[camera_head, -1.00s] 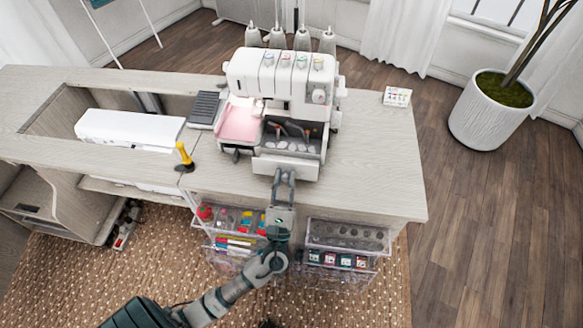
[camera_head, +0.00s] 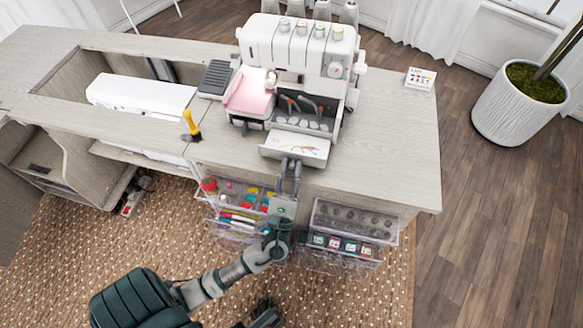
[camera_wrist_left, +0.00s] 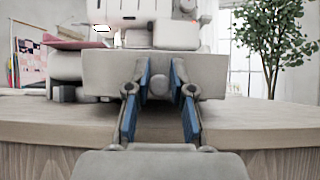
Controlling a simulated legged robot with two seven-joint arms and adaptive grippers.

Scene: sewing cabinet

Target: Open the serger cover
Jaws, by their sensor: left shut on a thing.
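The white serger (camera_head: 295,50) stands on the cabinet top. Its front cover (camera_head: 312,148) is tilted outward and down, and its inner face with a coloured threading diagram shows. The inside of the machine above it is exposed. My left gripper (camera_head: 290,164) is at the cover's front edge. In the left wrist view, the left gripper (camera_wrist_left: 159,86) has its blue-padded fingers around a small round knob on the cover (camera_wrist_left: 103,76), shut on it. My right gripper is not clearly seen.
A pink-topped part (camera_head: 247,92) is at the serger's left. A yellow-handled tool (camera_head: 191,124) stands left on the cabinet top (camera_head: 395,140). A small card box (camera_head: 420,79) sits at the back right. Clear drawers (camera_head: 350,225) stick out below the front edge.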

